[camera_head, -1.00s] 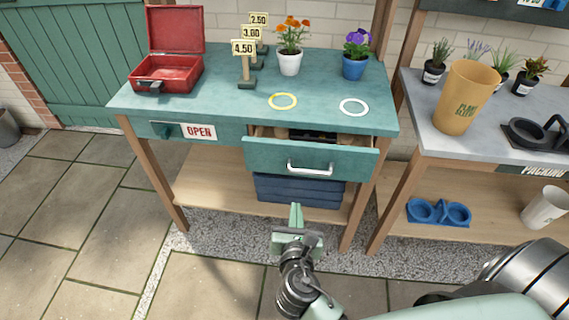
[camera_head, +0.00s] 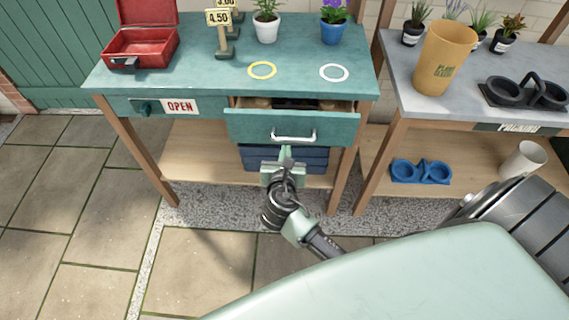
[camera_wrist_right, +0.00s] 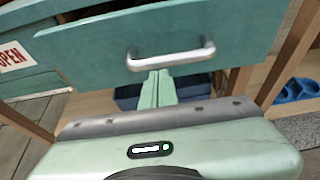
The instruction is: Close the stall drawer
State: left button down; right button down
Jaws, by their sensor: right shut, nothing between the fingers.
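The stall drawer (camera_head: 250,126) is a teal drawer in the green stall table (camera_head: 200,77). It stands partly pulled out, with dark contents showing behind its front. Its silver bar handle (camera_head: 293,137) is on the front face; in the right wrist view the handle (camera_wrist_right: 171,60) is just beyond the fingertips. My right gripper (camera_head: 286,152) is shut and empty, just below the handle and in front of the drawer. In the right wrist view its fingers (camera_wrist_right: 158,80) point at the drawer front. I cannot tell if they touch it. My left gripper is not in view.
A red cash box (camera_head: 150,52), price signs and two potted flowers stand on the stall top. Blue crates (camera_head: 300,158) sit on the shelf below the drawer. A grey table (camera_head: 460,105) with a yellow cup (camera_head: 446,58) stands at the right. Paving at the left is clear.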

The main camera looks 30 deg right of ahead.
aim_at(288, 127)
jog(key=shift+w+d, duration=0.3)
jog(key=shift+w, duration=0.15)
jog(key=shift+r, duration=0.1)
jog(key=w+d, duration=0.1)
jog(key=w, duration=0.1)
jog(key=w+d+p, duration=0.1)
jog(key=w+d, duration=0.1)
jog(key=w+d+p, duration=0.1)
jog(key=w, duration=0.2)
jog(key=shift+d, duration=0.2)
jog(key=shift+r, duration=0.15)
